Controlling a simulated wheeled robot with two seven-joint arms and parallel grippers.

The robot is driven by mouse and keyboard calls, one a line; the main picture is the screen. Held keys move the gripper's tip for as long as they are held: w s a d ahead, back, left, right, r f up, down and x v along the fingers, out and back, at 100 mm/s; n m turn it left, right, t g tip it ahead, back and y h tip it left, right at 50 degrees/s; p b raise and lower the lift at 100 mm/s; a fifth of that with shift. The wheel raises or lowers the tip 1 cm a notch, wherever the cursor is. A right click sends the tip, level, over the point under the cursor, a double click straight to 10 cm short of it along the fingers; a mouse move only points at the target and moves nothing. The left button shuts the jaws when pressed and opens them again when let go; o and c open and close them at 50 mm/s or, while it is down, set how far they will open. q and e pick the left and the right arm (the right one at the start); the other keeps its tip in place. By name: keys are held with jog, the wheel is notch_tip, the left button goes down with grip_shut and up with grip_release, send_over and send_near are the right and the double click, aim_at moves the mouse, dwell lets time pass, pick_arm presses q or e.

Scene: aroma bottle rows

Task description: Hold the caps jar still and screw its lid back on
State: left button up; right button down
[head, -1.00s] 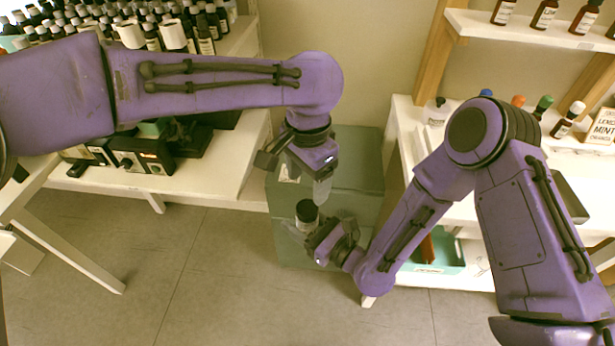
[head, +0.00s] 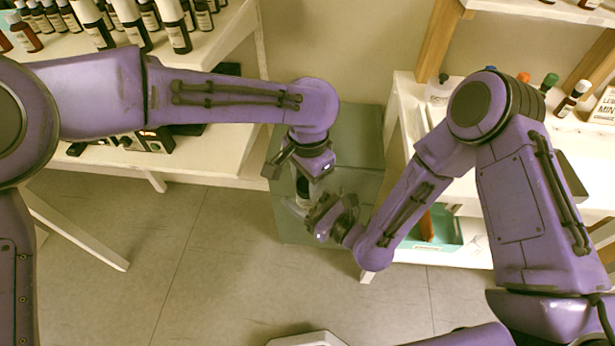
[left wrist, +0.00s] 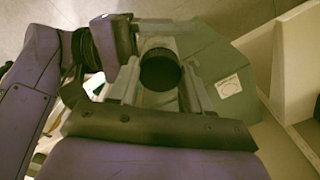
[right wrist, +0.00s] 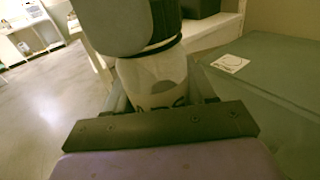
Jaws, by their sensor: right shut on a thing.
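The caps jar (right wrist: 152,82), pale with dark lettering, stands upright between the fingers of my right gripper (head: 312,215). That gripper is shut on it. The dark round lid (left wrist: 160,72) sits at the top of the jar; whether it is threaded on cannot be told. It also shows in the head view (head: 303,189). My left gripper (head: 305,182) points down from above, its fingers open on either side of the lid, with a small gap in the left wrist view.
A grey-green cabinet (head: 355,150) stands just behind and below the grippers. A white bench with bottles (head: 170,90) is at left. White shelving (head: 410,110) with bottles is at right. The floor in front is clear.

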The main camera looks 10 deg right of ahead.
pick_arm(q)
jog(key=shift+c, duration=0.6)
jog(key=o, duration=1.2)
jog(key=shift+o, duration=0.2)
jog(key=shift+r, duration=0.1)
notch_tip(320, 180, up, 12)
